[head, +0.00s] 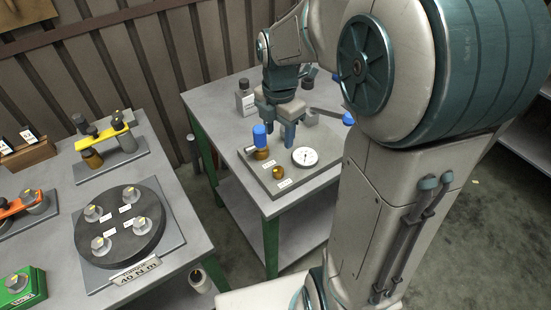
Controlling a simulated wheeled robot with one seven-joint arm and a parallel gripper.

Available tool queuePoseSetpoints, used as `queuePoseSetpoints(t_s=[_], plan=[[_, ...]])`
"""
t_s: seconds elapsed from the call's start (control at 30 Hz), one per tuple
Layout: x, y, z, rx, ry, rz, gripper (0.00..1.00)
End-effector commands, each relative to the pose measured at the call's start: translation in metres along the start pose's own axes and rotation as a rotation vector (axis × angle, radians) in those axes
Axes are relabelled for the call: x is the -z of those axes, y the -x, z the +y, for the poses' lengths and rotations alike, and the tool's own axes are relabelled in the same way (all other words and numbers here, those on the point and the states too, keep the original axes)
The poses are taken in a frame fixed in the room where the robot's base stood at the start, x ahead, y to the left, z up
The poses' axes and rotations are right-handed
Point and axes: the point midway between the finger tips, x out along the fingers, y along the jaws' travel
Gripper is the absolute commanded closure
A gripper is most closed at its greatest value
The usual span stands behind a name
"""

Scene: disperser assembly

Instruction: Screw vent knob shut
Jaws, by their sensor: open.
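A grey base plate (256,184) on the right-hand table carries brass fittings and a round white dial gauge (305,156). A shorter brass fitting (278,173) is nearer the front. I cannot tell for sure which part is the vent knob. My gripper (278,124) points down above the plate's back part, right of the blue knob and behind the gauge. Its blue-tipped fingers are apart, with nothing seen between them. The gripper hides part of the plate's back.
A grey bottle (245,98) stands on the table behind. A lever with a blue end (348,119) is partly hidden by my arm. The left table holds a dark round flange (120,237) with bolts, a yellow tool (105,131), an orange tool (18,204) and a green box (22,289).

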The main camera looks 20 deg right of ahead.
Motion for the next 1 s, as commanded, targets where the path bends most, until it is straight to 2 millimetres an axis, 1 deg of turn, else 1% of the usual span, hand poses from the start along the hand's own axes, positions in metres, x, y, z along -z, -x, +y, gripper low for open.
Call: queuePoseSetpoints(t_s=[0.13, 0.27, 0.5, 0.7, 0.83, 1.0], plan=[[-0.001, -0.008, 0.002, 0.005, 0.035, 0.004, 0.51], [-0.001, -0.027, 0.001, 0.007, 0.035, 0.006, 0.51], [0.0, -0.079, 0.0, 0.009, 0.035, 0.006, 0.51], [-0.001, -0.116, 0.0, 0.006, 0.033, 0.005, 0.51], [-0.001, -0.13, 0.001, 0.004, 0.033, 0.004, 0.51], [-0.001, -0.138, 0.001, 0.002, 0.032, 0.003, 0.51]])
